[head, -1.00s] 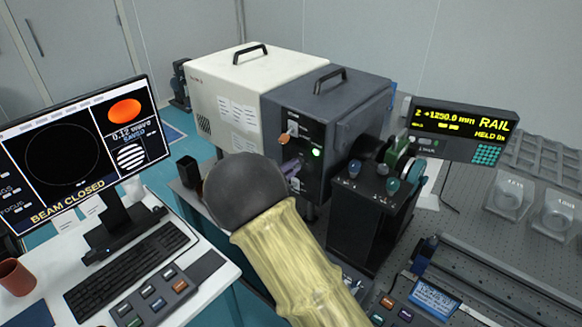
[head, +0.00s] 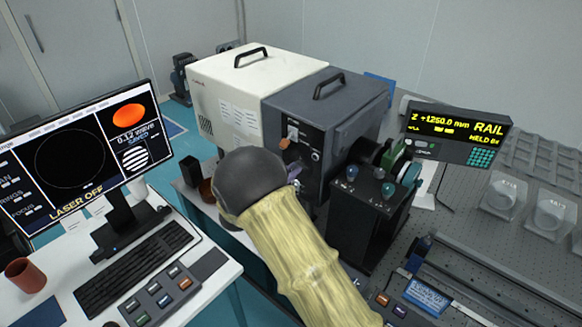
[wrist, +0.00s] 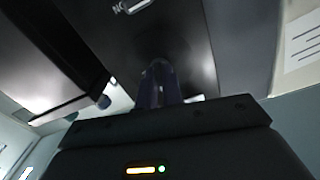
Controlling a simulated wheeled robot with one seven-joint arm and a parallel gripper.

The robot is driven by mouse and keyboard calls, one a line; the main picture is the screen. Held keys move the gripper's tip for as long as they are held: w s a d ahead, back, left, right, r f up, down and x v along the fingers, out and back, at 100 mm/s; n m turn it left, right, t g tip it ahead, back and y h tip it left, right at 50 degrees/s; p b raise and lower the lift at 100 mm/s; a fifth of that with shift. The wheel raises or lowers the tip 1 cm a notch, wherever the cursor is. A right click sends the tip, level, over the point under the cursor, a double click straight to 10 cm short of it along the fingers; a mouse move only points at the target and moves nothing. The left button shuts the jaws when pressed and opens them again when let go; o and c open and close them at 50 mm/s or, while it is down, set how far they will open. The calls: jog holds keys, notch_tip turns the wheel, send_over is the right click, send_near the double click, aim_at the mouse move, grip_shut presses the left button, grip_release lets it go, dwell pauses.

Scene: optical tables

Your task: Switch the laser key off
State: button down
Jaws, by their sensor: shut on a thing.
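The dark grey laser box (head: 330,110) stands at the back centre with its control panel facing me. My gripper (head: 294,172) is at the lower part of this panel, mostly hidden behind my own arm. In the wrist view my gripper's fingers (wrist: 160,75) are together against the dark panel, shut on the laser key. The key itself is hidden between the fingers, so its angle cannot be seen. No green lamp glows on the panel. The monitor (head: 70,160) at left reads "LASER OFF".
An orange-brown knob (head: 284,143) sits on the panel just above my gripper. A dark stand with coloured knobs (head: 375,215) is close on the right. A white desk with a keyboard (head: 135,270) is at left. The rail display (head: 455,130) stands at right.

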jog(key=shift+f+n+p, duration=0.1)
jog(key=shift+n+p, duration=0.45)
jog(key=shift+n, duration=0.65)
jog(key=c, duration=1.6)
grip_release()
jog(key=shift+o, duration=0.2)
jog(key=shift+s, duration=0.1)
jog(key=b+v, duration=0.4)
jog(key=v, duration=1.3)
jog(key=shift+s+a, duration=0.1)
jog(key=shift+a, duration=0.05)
